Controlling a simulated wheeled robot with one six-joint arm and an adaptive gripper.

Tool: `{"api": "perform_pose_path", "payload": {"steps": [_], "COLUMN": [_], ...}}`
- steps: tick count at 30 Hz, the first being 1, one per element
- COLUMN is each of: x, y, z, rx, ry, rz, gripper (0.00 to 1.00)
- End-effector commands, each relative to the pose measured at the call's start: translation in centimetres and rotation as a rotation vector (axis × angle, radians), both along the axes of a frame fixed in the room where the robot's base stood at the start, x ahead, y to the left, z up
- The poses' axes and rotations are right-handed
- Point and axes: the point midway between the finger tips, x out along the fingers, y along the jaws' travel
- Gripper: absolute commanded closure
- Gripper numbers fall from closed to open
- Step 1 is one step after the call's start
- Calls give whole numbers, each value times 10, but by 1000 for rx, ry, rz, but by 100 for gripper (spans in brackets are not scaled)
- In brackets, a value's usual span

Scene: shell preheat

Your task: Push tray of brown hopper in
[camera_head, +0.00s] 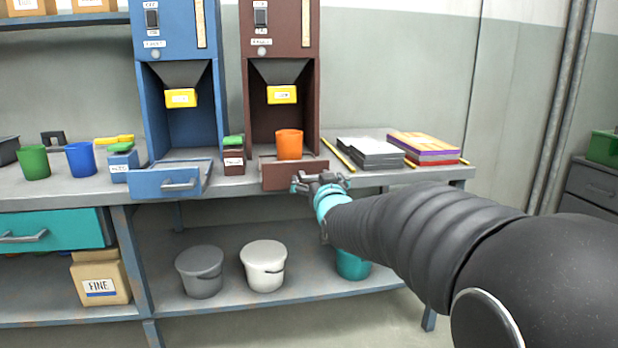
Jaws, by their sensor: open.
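The brown hopper (279,40) stands on the bench right of the blue hopper. Its brown tray (277,176) sticks out a little at the bench's front edge, below the yellow outlet (281,94). An orange cup (289,145) stands upright at the tray, under the outlet; its base is hidden behind the tray's front. My gripper (306,183) is open and empty at the right part of the tray's front. It hides part of that front, and I cannot tell whether it touches. The tray's handle cannot be made out behind the gripper.
The blue hopper's tray (172,181) sticks out to the left. A small brown box with a green top (234,157) stands between the hoppers. Grey stacked items (369,153) and books (424,147) lie to the right.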

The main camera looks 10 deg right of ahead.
Motion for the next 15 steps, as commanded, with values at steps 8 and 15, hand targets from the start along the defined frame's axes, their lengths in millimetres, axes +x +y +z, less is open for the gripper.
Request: {"api": "perform_pose_path", "payload": {"steps": [8, 15], "x": [14, 15], "y": [0, 0], "z": [0, 0], "rx": [0, 0], "ry": [0, 0], "rz": [0, 0], "gripper": [0, 3]}}
